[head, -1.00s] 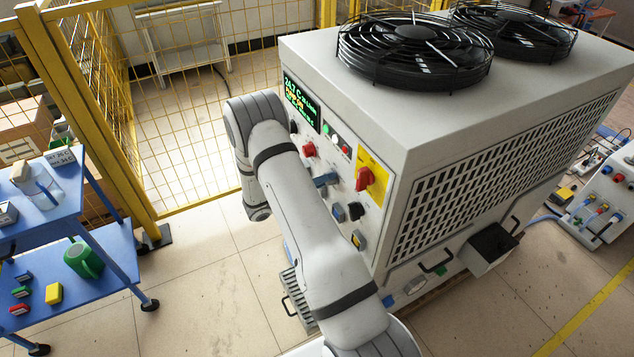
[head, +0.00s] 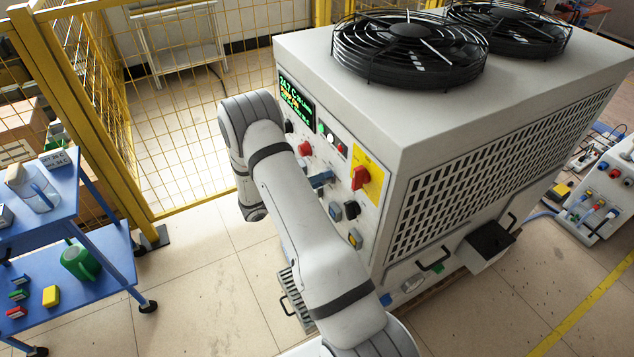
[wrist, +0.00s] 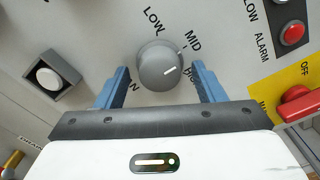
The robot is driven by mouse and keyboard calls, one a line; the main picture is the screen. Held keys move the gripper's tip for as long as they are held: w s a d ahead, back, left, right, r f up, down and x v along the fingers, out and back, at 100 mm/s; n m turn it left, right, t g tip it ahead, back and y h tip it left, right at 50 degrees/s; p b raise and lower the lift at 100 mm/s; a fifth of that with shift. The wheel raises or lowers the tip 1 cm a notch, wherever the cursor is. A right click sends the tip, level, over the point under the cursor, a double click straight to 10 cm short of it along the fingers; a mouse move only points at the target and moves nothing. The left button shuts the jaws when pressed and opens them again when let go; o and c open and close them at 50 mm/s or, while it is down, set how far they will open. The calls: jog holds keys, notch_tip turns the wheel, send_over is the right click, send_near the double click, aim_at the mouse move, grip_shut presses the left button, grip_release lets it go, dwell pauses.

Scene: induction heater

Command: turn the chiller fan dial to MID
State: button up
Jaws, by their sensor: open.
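The chiller fan dial (wrist: 158,64) is a round grey knob on the chiller's pale front panel, in the wrist view. Its white pointer line points right and slightly up, seemingly between the MID label (wrist: 193,40) and the partly hidden label below it. LOW (wrist: 152,20) is printed above the dial. My gripper (wrist: 159,68) is open, with one blue finger on each side of the dial. I cannot tell whether either finger touches it. In the head view my arm hides most of the gripper and the dial.
The chiller (head: 430,85) carries a red rotary switch on a yellow plate (head: 367,170), which shows right of my gripper in the wrist view (wrist: 299,103). A grey square-framed button (wrist: 49,77) lies left of the dial. A blue cart (head: 105,255) and yellow fence (head: 165,120) stand left.

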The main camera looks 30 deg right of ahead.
jog(key=a+b, duration=0.1)
jog(key=a, duration=0.6)
jog(key=shift+s+a, duration=0.15)
jog(key=shift+a, duration=0.05)
jog(key=s+r+m+g+y, duration=0.4)
jog(key=s+r+m+y, duration=0.5)
jog(key=s+r+m, duration=0.5)
jog(key=s+a+r+m+t+y, duration=0.6)
jog(key=s+a+r+m+y, duration=0.3)
jog(key=m, duration=0.7)
jog(key=s+a, duration=0.1)
jog(key=s, duration=0.1)
jog(key=shift+s+a, duration=0.3)
jog(key=shift+s, duration=0.05)
